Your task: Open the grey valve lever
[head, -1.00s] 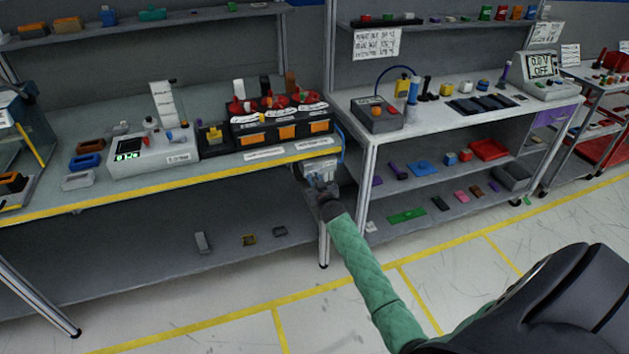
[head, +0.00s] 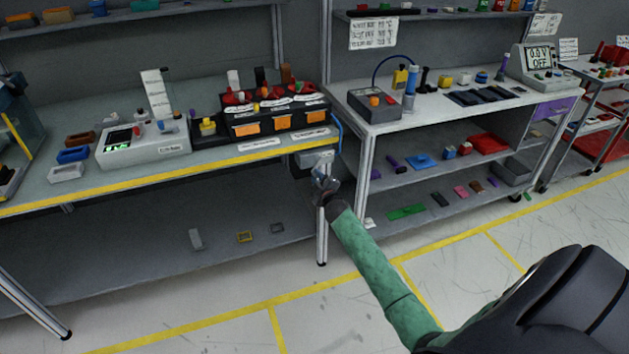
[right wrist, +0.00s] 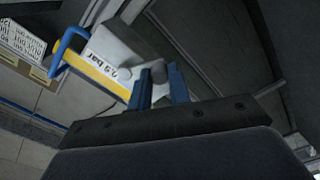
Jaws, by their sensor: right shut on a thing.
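The grey valve lever (right wrist: 158,72) shows in the right wrist view between my right gripper's two blue fingers (right wrist: 162,90). The gripper is shut on its end. The lever's other end and pivot are hard to make out there. The lever is too small to make out clearly there. My left gripper is not in view.
The left bench's yellow front edge (head: 230,161) runs just above and left of my right gripper. A bench leg (head: 322,235) stands below it. A blue hose (right wrist: 65,45) curves near the unit. The white-topped cart (head: 440,115) stands to the right. The floor in front is clear.

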